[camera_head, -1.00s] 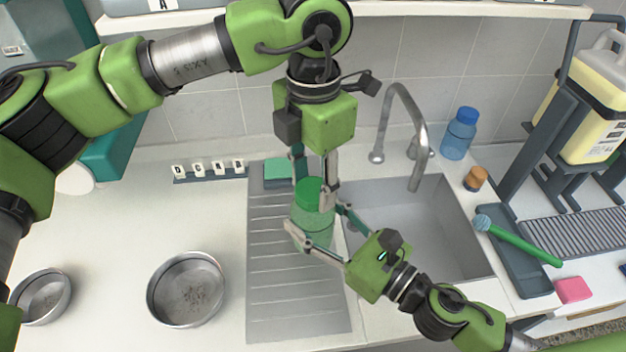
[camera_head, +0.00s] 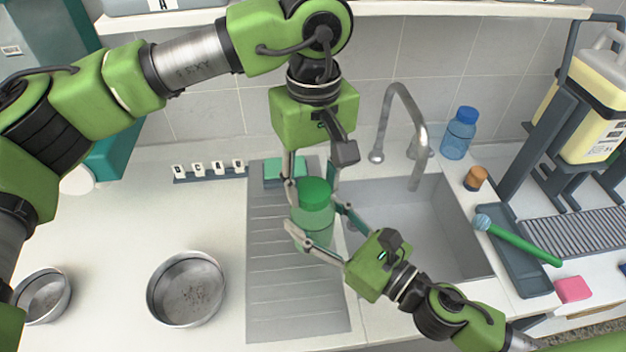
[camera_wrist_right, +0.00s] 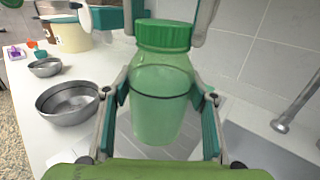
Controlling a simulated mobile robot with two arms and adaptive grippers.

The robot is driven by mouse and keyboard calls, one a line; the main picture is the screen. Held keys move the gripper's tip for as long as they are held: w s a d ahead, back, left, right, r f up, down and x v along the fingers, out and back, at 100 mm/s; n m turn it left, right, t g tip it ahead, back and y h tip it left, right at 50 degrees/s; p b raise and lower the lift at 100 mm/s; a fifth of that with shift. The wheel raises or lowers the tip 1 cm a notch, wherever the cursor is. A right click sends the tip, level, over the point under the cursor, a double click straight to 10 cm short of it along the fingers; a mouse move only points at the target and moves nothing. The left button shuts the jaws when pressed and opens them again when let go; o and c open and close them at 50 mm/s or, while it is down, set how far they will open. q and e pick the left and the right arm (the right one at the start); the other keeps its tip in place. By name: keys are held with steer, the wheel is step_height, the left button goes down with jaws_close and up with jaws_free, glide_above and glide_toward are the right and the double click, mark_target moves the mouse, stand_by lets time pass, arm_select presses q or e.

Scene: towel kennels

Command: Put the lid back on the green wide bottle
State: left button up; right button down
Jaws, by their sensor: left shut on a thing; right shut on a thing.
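The green wide bottle (camera_head: 313,225) stands upright on the ribbed drainboard beside the sink basin. Its translucent body also shows in the right wrist view (camera_wrist_right: 160,105). The darker green lid (camera_head: 316,193) sits on the bottle's mouth, level, with no gap that I can see in the right wrist view (camera_wrist_right: 163,35). My left gripper (camera_head: 312,180) points down from above and is shut on the lid, one finger on each side. My right gripper (camera_head: 325,232) comes from the lower right and is shut around the bottle's body.
A green sponge (camera_head: 284,170) lies behind the bottle. The faucet (camera_head: 415,130) rises over the basin (camera_head: 425,225) to the right. Two metal bowls (camera_head: 187,290) (camera_head: 42,295) are at the left; counter between is clear.

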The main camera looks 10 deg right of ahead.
arm_select(q)
steer(key=m, duration=0.5)
steer(key=shift+w+m, duration=0.1)
steer(key=shift+m, duration=0.3)
steer(key=o, duration=1.3)
steer(key=shift+r, duration=0.1)
step_height(320, 180, up, 12)
